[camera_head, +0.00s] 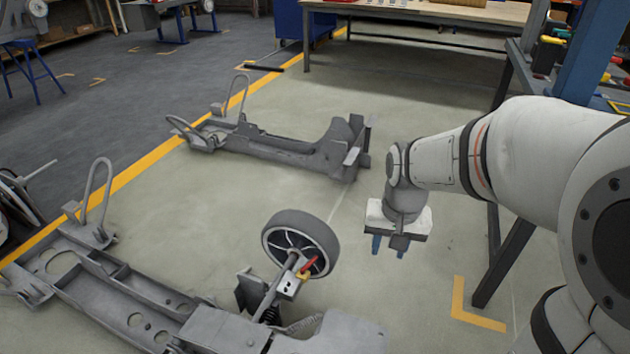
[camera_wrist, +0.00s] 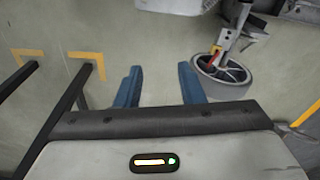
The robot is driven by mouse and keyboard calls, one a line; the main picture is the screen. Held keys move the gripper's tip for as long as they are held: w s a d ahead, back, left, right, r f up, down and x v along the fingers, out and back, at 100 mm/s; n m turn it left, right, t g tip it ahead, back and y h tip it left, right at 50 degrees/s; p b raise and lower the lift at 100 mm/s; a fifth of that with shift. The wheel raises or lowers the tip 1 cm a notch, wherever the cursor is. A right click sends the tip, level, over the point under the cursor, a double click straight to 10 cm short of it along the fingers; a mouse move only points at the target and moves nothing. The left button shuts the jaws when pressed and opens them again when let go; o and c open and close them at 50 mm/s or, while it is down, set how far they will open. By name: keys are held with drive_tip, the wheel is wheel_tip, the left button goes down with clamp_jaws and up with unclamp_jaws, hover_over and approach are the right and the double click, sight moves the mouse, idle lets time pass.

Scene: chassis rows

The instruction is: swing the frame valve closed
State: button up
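The frame valve has a red handle (camera_head: 308,265) on a small brass-coloured body (camera_head: 303,276), mounted on the strut beside the wheel (camera_head: 300,243) of the near chassis frame (camera_head: 150,310). In the wrist view the red handle (camera_wrist: 215,50) shows small at the upper right, near the wheel (camera_wrist: 222,75). My gripper (camera_head: 388,246) hangs above the floor to the right of the wheel, apart from the valve. Its two blue fingers are spread with nothing between them, as the wrist view also shows (camera_wrist: 160,85). The handle's exact angle is too small to tell.
A second chassis frame (camera_head: 270,145) lies farther back on the floor. A workbench (camera_head: 430,14) stands at the back, and a dark table leg (camera_head: 510,255) stands right of my gripper. The floor between the two frames is clear.

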drive_tip(key=w+a+f+m, duration=0.1)
drive_tip(key=w+a+f, duration=0.15)
drive_tip(key=w, duration=0.25)
drive_tip(key=w+a+f+m, duration=0.1)
drive_tip(key=w+a+f, duration=0.15)
drive_tip(key=w, duration=0.35)
drive_tip(key=m+p, duration=0.1)
drive_tip(key=m, duration=0.3)
hover_over(310, 263)
wheel_tip(310, 263, down, 23)
drive_tip(key=shift+g, duration=0.3)
wheel_tip(310, 263, down, 8)
drive_tip(key=shift+f+b, duration=0.15)
drive_tip(key=shift+b, duration=1.05)
drive_tip(key=shift+f, duration=0.5)
drive_tip(key=shift+c, duration=0.5)
clamp_jaws()
